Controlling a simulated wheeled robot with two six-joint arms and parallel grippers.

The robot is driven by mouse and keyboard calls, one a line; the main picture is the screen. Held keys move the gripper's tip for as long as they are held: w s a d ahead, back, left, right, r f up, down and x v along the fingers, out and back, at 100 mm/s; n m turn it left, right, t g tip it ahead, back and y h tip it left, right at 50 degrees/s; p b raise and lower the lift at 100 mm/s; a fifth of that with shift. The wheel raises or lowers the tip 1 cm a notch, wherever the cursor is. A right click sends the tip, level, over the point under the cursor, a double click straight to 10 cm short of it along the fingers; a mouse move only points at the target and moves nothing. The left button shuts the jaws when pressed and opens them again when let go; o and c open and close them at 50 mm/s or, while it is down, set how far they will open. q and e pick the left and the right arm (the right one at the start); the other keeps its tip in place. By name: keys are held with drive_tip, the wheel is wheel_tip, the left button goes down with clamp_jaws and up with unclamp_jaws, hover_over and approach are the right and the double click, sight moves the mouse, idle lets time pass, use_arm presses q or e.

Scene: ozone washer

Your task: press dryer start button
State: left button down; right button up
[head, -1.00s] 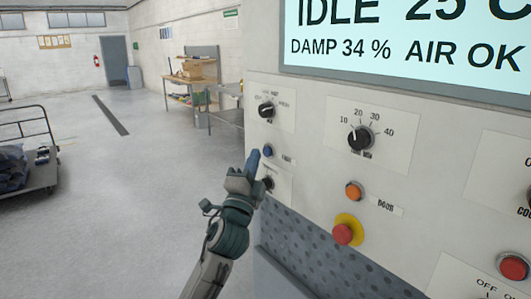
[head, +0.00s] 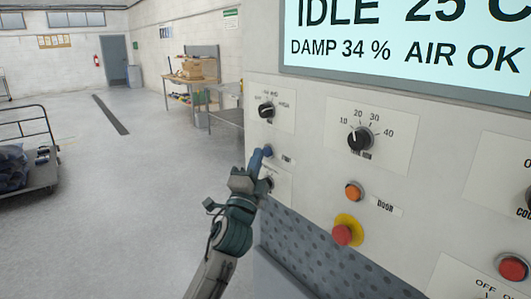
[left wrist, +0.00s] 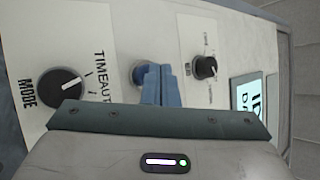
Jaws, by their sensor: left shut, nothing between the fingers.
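The dryer control panel (head: 310,170) fills the right of the head view, with a display (head: 405,45) reading IDLE, DAMP 34 % and AIR OK. A round blue button (head: 268,151) sits near its left edge, with a small label too blurred to read. My left gripper (head: 256,160) is shut and empty, its blue fingertips at or very near this button. In the left wrist view the button (left wrist: 138,72) shows partly behind the fingers; I cannot tell whether they touch. My right gripper is not in view.
A knob (head: 266,111) is above the button and a MODE knob (left wrist: 62,88) close below. An orange button (head: 354,191) labelled DOOR and a red button (head: 347,233) on yellow are to the right. The floor at left is open, with a cart (head: 30,155).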

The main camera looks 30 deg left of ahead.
use_arm(q)
drive_tip(key=shift+w+d, duration=0.2)
drive_tip(key=shift+w, duration=0.25)
idle(0.6)
drive_tip(key=shift+s+a, duration=0.35)
drive_tip(key=shift+s, duration=0.5)
drive_tip(key=s, duration=0.1)
drive_tip(key=s+a+b, duration=0.1)
drive_tip(key=s, duration=0.1)
drive_tip(key=s+a+b, duration=0.1)
drive_tip(key=shift+s, duration=0.3)
idle(0.6)
